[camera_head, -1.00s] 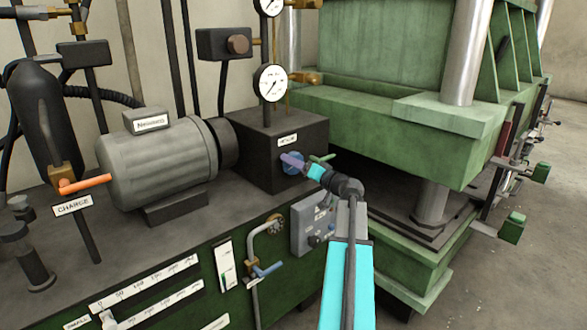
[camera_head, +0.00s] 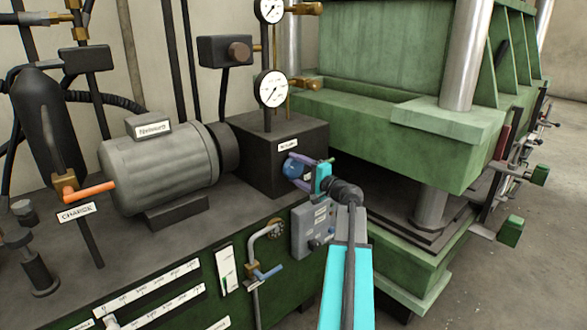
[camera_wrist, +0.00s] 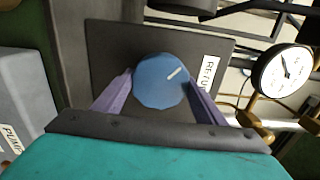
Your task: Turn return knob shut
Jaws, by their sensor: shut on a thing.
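The return knob (camera_wrist: 161,82) is a blue, faceted round knob with a pale pointer line on its face. It also shows in the head view (camera_head: 293,168), on the front of a dark block (camera_head: 262,150) under a small label. In the wrist view the pointer line runs toward the upper right. My gripper (camera_wrist: 158,92) is closed on the knob, with one purple finger on each side of it. In the head view my gripper (camera_head: 303,170) reaches the knob from the right. The fingertips are partly hidden behind the knob.
A pressure gauge (camera_head: 271,88) stands above the block. A grey motor (camera_head: 160,165) is to the left, beside an orange lever (camera_head: 92,191). A grey box (camera_head: 313,226) is below the knob. The green press (camera_head: 420,130) stands close on the right.

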